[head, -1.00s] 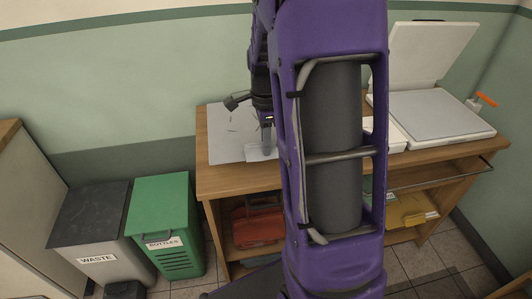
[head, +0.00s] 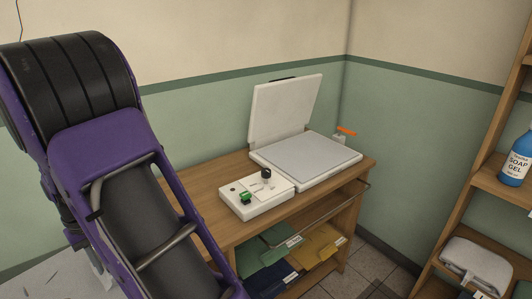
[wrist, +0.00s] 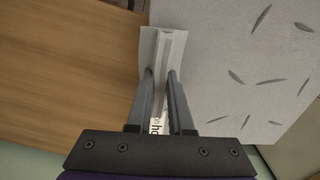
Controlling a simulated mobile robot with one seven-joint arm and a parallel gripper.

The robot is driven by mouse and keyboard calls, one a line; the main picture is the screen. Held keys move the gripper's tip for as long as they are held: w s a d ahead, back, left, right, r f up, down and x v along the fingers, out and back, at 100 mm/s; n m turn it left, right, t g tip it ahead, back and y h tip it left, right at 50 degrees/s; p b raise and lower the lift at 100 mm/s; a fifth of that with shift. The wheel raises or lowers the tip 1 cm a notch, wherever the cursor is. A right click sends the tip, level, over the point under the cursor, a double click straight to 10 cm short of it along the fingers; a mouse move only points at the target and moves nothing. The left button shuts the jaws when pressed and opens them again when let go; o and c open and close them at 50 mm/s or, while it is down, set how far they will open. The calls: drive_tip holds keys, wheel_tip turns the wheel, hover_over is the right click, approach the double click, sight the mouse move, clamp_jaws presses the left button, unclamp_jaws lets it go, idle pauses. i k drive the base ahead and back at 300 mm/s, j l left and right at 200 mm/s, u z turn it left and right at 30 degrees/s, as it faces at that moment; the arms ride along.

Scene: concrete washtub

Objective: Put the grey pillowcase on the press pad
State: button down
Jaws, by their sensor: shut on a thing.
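The grey pillowcase (wrist: 240,60) is a light grey cloth with dark leaf-like marks, spread flat at the left end of the wooden table; a corner shows at the lower left of the head view (head: 35,284). My gripper (wrist: 161,76) is shut on a raised pale fold at its edge, in the wrist view. A white piece with part of some lettering shows between the fingers. The press pad (head: 308,156) is a flat grey pad on the white press, right of centre in the head view. The press lid (head: 285,108) stands open behind it, and the pad is bare.
A white control box (head: 255,202) with a green button and black knob stands left of the press. An orange handle (head: 346,131) sticks out behind it. A shelf rack with a soap gel bottle (head: 519,158) stands at the right.

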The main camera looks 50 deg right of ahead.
sight(308, 153)
drive_tip(key=k+l+z, duration=0.3)
drive_tip(key=k+l, duration=0.45)
drive_tip(key=k, duration=0.15)
drive_tip(key=k+l+z, duration=0.1)
drive_tip(key=l, duration=0.35)
drive_tip(key=k+l+z, duration=0.1)
drive_tip(key=l, duration=0.85)
drive_tip(key=k+z, duration=0.05)
